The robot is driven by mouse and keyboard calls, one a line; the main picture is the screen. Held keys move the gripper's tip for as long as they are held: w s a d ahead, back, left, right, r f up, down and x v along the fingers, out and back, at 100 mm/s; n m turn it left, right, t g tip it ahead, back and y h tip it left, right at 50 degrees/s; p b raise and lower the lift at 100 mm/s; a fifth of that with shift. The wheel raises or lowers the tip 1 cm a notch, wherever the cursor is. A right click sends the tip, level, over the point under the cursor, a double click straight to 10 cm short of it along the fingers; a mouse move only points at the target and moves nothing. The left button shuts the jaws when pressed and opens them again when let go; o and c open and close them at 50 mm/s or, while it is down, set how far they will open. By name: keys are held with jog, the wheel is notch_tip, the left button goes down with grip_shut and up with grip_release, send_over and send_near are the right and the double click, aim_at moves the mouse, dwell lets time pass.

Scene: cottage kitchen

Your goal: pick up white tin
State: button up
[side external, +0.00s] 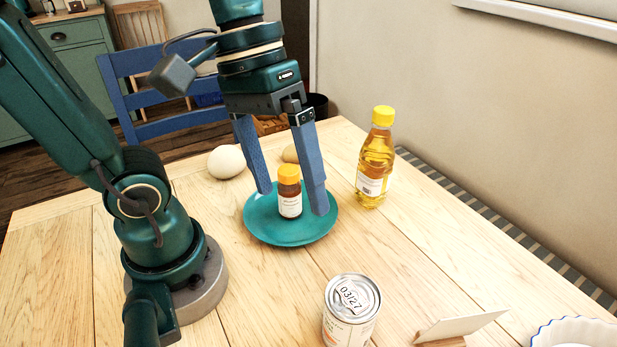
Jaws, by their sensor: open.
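A white tin (350,313) with a silver lid marked 03/27 stands upright at the front middle of the table, cut off by the lower picture edge. My gripper (293,203) is open, well behind the tin and apart from it. Its two blue fingers point down over a teal plate (262,227), one on each side of a small brown bottle (290,199) with an orange-yellow cap. The bottle stands upright on the plate. I cannot tell whether the fingers touch it.
A tall bottle of yellow liquid (375,160) stands right of the plate. A white egg (226,161) lies behind left; another pale round thing (290,154) is partly hidden. A card in a wooden holder (461,326) and a white scalloped dish (573,332) are right of the tin.

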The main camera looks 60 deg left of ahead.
aim_at(356, 336)
jog(key=w+d+r+n+g+h, duration=0.2)
jog(key=w+d+n+g+h, duration=0.2)
jog(key=d+n+g+h, duration=0.35)
jog(key=shift+n+t+h, duration=0.35)
jog(key=shift+n+h, duration=0.6)
jog(key=f, duration=1.5)
jog(key=shift+s+d, duration=0.1)
jog(key=shift+d, duration=0.3)
jog(key=shift+x, duration=2.45)
jog(key=shift+f, duration=0.1)
grip_shut()
